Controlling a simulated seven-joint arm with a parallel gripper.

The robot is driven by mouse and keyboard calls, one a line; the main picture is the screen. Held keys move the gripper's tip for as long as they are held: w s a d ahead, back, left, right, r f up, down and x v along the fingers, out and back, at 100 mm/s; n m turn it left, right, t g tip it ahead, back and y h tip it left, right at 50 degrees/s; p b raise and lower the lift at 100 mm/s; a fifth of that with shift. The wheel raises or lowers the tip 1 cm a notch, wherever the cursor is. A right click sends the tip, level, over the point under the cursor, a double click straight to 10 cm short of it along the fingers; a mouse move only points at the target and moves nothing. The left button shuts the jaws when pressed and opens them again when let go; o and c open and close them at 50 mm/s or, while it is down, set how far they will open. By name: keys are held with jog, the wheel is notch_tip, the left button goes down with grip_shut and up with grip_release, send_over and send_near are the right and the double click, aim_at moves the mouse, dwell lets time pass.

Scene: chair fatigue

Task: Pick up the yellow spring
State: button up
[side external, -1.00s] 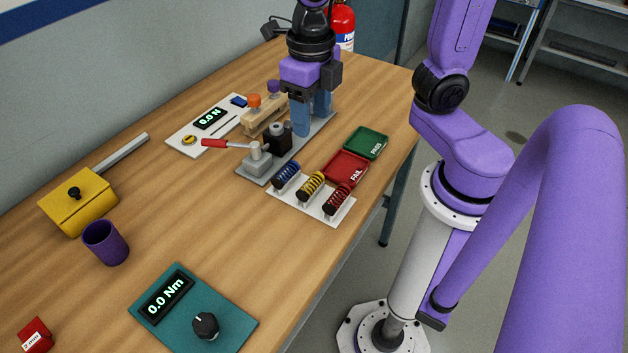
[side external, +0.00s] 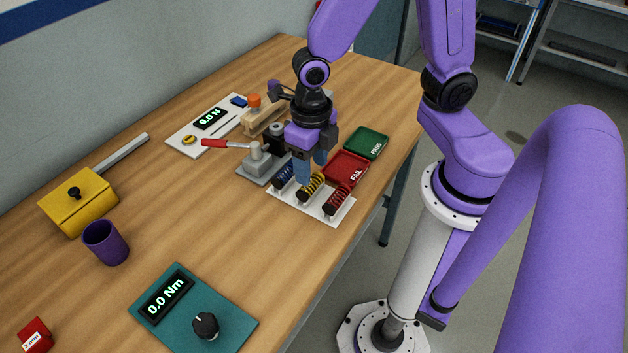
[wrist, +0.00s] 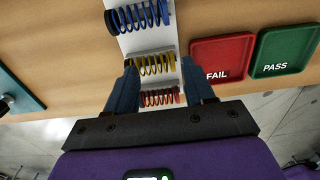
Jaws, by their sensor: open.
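The yellow spring (side external: 311,187) lies on a white rack (side external: 337,216) between a blue spring (side external: 283,177) and a red spring (side external: 337,199). In the wrist view the yellow spring (wrist: 152,65) shows just beyond and between my fingertips. My gripper (side external: 313,172) is open and empty, pointing down over the rack. In the wrist view its two blue fingers (wrist: 158,72) stand apart at either end of the yellow spring. Whether they touch it, I cannot tell. In the side view a finger partly hides the blue and yellow springs.
A red FAIL tray (side external: 347,166) and a green PASS tray (side external: 366,142) sit behind the rack. A clamp fixture with a red lever (side external: 215,143) stands close on the left. A purple cup (side external: 105,243) and teal torque meter (side external: 230,330) are farther off.

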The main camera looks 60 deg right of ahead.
aim_at(318, 177)
jog(key=shift+f, duration=1.55)
jog(key=c, duration=0.8)
jog(key=shift+a+r, duration=0.1)
jog(key=shift+r, duration=0.1)
